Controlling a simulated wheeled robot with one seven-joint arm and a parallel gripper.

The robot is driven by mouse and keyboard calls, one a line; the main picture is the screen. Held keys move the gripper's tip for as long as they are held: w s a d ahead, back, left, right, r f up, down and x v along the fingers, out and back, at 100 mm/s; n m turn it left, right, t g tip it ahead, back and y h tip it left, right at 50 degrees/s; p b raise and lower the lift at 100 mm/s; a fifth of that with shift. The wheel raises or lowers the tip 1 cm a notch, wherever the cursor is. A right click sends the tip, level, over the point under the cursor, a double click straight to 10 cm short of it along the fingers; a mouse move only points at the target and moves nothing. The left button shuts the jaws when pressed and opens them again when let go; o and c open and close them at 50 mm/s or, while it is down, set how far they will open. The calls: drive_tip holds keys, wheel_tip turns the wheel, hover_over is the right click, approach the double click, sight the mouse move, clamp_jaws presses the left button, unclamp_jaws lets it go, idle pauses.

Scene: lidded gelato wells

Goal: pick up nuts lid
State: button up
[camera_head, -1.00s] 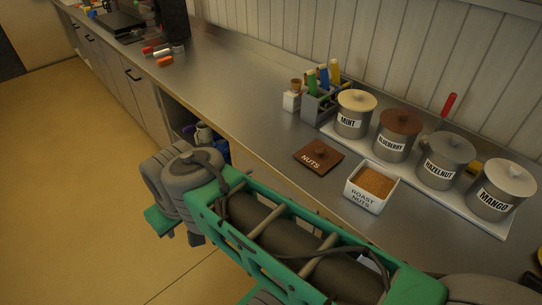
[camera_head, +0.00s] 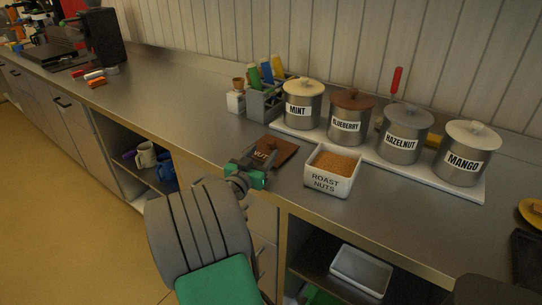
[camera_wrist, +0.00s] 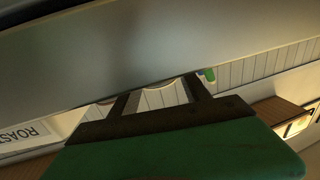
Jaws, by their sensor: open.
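The nuts lid (camera_head: 281,147) is a square brown lid with a small knob, lying flat on the steel counter, left of the white roast nuts box (camera_head: 330,180). My arm partly covers its front left part and lettering in the head view. My gripper (camera_head: 262,160) is open at the lid's near left edge; whether it touches the lid cannot be told. In the wrist view my gripper's two dark fingers (camera_wrist: 158,98) stand apart with nothing between them. The lid cannot be made out there; part of the roast nuts box (camera_wrist: 30,133) shows at the left.
Lidded wells for mint (camera_head: 302,107), blueberry (camera_head: 350,121), hazelnut (camera_head: 403,138) and mango (camera_head: 466,158) stand on a white tray behind the box. A grey caddy (camera_head: 264,102) stands behind the lid. The counter (camera_head: 180,105) to the left is largely clear.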

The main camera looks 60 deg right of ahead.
sight(269, 144)
drive_tip(key=d+p, duration=0.1)
drive_tip(key=d, duration=0.4)
drive_tip(key=shift+w+d, duration=0.1)
drive_tip(key=shift+w, duration=0.05)
drive_tip(key=shift+c, duration=0.5)
clamp_jaws()
